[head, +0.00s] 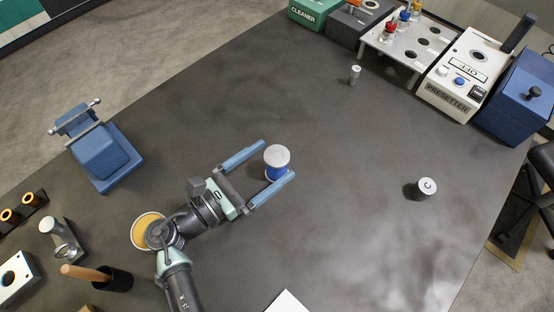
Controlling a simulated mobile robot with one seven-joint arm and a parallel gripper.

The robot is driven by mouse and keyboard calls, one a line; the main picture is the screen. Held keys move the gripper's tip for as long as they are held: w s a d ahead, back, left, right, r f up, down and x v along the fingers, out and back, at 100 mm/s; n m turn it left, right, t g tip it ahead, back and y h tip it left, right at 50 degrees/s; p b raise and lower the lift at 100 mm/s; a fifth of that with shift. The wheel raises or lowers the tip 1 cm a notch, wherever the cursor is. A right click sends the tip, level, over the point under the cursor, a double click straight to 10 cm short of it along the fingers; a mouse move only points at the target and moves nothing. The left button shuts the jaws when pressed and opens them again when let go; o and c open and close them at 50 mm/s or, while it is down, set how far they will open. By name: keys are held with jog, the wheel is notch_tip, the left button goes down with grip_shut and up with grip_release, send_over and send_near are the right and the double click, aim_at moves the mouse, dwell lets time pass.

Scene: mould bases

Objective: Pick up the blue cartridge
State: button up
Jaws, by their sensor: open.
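The blue cartridge (277,163) stands upright on the dark table, a short blue cylinder with a wide pale top. My gripper (279,158) is open, with its two long blue fingers reaching to either side of the cartridge. One finger is above and left of it in the picture, the other below it. The lower finger covers part of the cartridge's base. I cannot tell whether either finger touches it.
A grey cylinder marked C (426,188) stands to the right, and a small grey cylinder (355,75) above. A blue fixture (104,160) is at left. A rack (408,50), a presetter (456,78) and a blue box (518,95) line the back.

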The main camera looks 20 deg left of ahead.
jog(key=shift+x, duration=1.5)
grip_shut()
